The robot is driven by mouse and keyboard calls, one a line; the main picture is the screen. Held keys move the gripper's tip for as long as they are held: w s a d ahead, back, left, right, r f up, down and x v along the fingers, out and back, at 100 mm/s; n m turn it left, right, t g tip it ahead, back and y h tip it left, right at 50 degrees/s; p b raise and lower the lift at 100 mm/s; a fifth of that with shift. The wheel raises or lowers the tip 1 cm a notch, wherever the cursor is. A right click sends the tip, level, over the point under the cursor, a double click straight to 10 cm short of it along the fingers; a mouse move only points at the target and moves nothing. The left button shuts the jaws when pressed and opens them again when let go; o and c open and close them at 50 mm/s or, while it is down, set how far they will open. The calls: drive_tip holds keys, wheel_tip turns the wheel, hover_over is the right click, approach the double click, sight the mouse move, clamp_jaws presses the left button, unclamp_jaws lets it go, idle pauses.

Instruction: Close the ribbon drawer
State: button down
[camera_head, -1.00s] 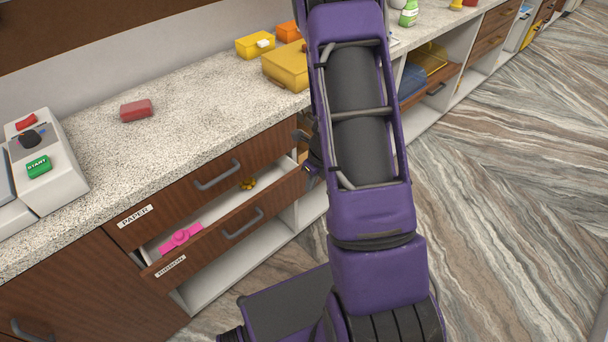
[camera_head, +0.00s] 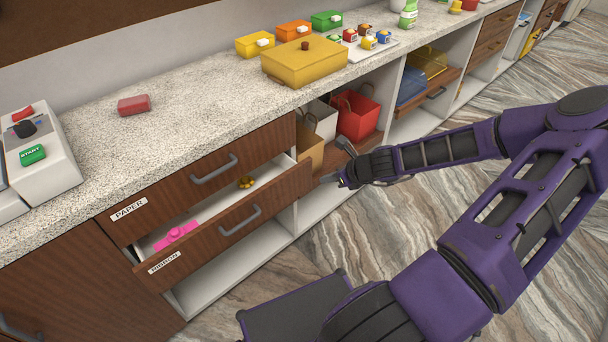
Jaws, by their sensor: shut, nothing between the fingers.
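The ribbon drawer (camera_head: 206,249) is the lower drawer with the RIBBON label, and it stands partly pulled out. Its grey bar handle (camera_head: 240,221) is on the front face. Inside lie a pink ribbon piece (camera_head: 176,236) and a small gold bow-like item (camera_head: 246,182). My gripper (camera_head: 342,181) is to the right of the drawer's right end, in front of the shelf with the bags. It looks shut and empty, and it appears apart from the drawer. My arm reaches in from the right of the view.
The paper drawer (camera_head: 150,197) above is shut. Paper bags, including a red one (camera_head: 357,113), stand on an open shelf close to my gripper. The counter top (camera_head: 195,115) carries a yellow box (camera_head: 304,62) and a red block (camera_head: 133,105). The floor in front is clear.

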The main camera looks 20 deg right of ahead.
drive_tip(key=b, duration=0.2)
approach(297, 172)
wheel_tip(297, 172, down, 5)
drive_tip(key=w, duration=0.2)
drive_tip(key=shift+w+a+r+t, duration=0.2)
drive_tip(key=shift+w+a+t, duration=0.1)
drive_tip(key=shift+w+a, duration=0.45)
